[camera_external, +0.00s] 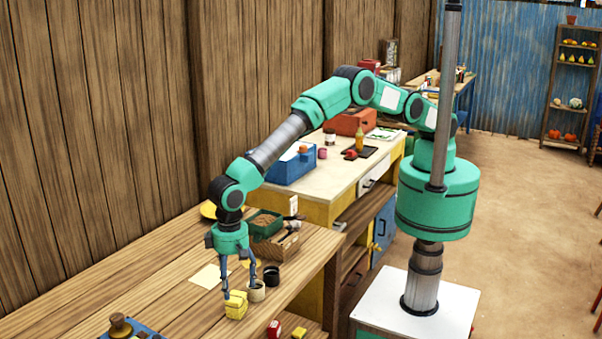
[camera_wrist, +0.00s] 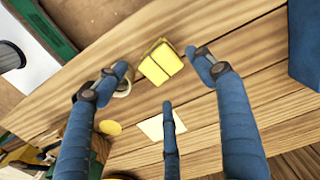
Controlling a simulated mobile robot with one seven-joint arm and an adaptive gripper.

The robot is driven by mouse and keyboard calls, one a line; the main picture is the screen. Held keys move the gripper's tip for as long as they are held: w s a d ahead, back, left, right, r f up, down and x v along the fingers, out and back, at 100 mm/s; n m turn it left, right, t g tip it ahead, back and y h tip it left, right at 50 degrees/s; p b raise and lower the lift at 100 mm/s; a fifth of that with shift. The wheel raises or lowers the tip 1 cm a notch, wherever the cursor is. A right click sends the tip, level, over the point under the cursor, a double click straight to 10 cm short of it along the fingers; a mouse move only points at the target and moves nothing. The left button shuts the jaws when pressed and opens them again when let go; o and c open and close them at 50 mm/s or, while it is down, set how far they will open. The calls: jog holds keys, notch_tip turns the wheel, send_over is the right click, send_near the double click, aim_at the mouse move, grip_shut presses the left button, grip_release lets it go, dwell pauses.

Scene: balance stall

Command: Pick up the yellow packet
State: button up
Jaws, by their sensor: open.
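The yellow packet (camera_external: 236,307) stands on the wooden counter near its front edge in the external view. In the wrist view the yellow packet (camera_wrist: 160,62) lies between and slightly beyond the spread fingertips. My gripper (camera_external: 241,289) points down just above and around the packet's top. My gripper (camera_wrist: 158,75) is open, with its blue fingers apart and nothing held. I cannot tell whether a finger touches the packet.
A cream cup (camera_external: 257,292) stands close beside the packet, with a dark cup (camera_external: 272,276) behind it. A paper sheet (camera_external: 208,277) lies to the left. A wooden crate (camera_external: 276,249) and green bin (camera_external: 264,228) stand farther back.

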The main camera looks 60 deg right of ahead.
aim_at(235, 296)
jog(key=shift+f, duration=1.45)
jog(key=shift+a+f, duration=0.1)
jog(key=shift+f, duration=2.5)
jog(key=c, duration=1.4)
jog(key=shift+r, duration=0.1)
jog(key=shift+r, duration=4.95)
